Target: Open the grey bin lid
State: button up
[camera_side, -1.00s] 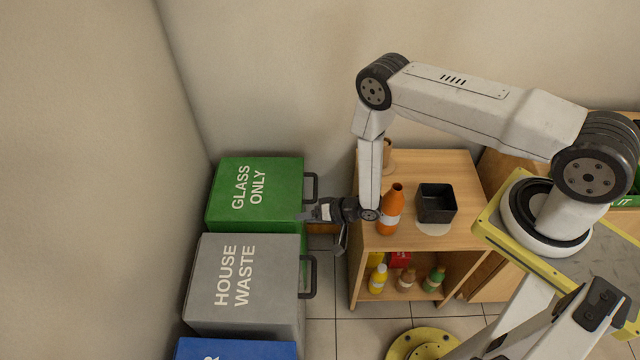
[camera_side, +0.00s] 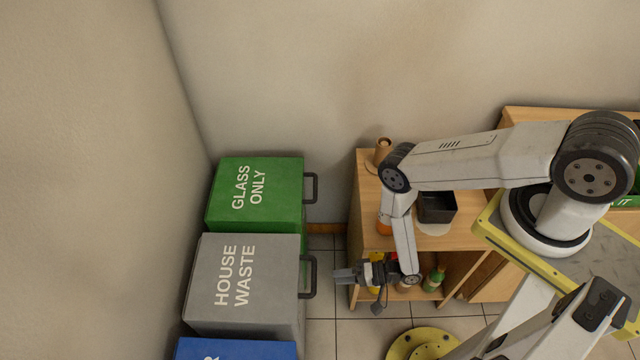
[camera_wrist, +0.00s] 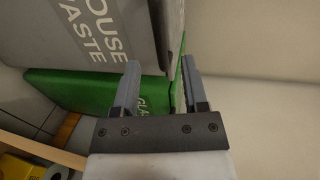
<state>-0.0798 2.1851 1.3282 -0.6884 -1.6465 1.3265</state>
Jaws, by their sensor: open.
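The grey bin (camera_side: 205,300) is marked HOUSE WASTE, and its lid is shut. Its dark handle (camera_side: 309,276) sticks out from the right side. My gripper (camera_side: 338,275) is to the right of this handle, with its fingers pointing left towards it and a small gap between them in the picture. In the wrist view, my gripper (camera_wrist: 160,75) is open and empty, with its two fingers apart. The grey bin (camera_wrist: 130,18) shows there at the top left, beyond the fingertips. I cannot make out the handle clearly in that view.
A green GLASS ONLY bin (camera_side: 225,208) stands behind the grey one, and a blue bin (camera_side: 260,349) in front. A wooden shelf (camera_side: 360,297) with bottles and a black box (camera_side: 437,209) is close behind my gripper. Tiled floor lies between bins and shelf.

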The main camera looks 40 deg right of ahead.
aim_at(314, 278)
dwell(0.3)
jog(key=shift+x, duration=3.9)
grip_shut()
